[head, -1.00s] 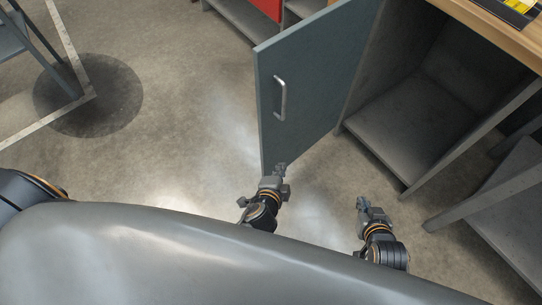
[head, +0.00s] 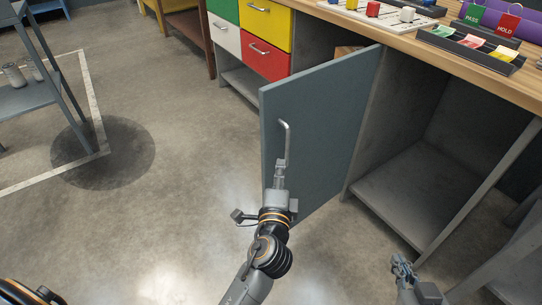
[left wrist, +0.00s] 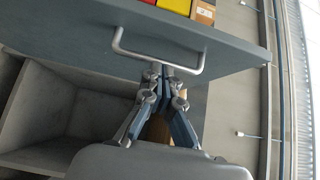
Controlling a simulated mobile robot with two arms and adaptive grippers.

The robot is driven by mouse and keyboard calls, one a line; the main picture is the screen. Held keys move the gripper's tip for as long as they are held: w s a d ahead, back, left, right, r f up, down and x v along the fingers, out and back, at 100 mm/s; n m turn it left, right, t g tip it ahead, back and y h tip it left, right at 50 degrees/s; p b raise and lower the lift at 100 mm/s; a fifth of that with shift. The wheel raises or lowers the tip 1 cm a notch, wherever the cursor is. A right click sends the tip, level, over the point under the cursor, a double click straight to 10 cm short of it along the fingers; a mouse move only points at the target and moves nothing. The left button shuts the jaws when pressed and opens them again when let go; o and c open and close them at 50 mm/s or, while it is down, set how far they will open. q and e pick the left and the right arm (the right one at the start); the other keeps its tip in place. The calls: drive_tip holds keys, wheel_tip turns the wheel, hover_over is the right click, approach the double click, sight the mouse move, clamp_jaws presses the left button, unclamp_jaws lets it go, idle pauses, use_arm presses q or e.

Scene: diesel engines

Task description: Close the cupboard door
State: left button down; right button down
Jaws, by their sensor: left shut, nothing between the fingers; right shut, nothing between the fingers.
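The cupboard door (head: 320,130) is a grey-blue panel standing wide open, with a metal bar handle (head: 287,139) on its face. It hinges beside the open cupboard compartment (head: 410,190), whose inside looks empty. My left gripper (head: 281,166) is shut and empty, in front of the door at the handle's lower end. In the left wrist view the handle (left wrist: 158,62) crosses just beyond the shut fingertips; I cannot tell whether they touch. My right gripper (head: 402,264) is shut and empty, low in front of the cupboard, apart from the door.
Green, yellow, white and red drawers (head: 266,25) stand behind the door. The wooden worktop (head: 400,40) above holds trays and small coloured items. A grey shelf cart (head: 25,95) stands at the far left. The floor (head: 195,150) left of the door is clear.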

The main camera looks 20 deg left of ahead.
sight(272, 145)
use_arm(q)
drive_tip(key=shift+w+a, duration=1.85)
drive_tip(key=shift+w, duration=0.15)
drive_tip(key=shift+a, duration=0.1)
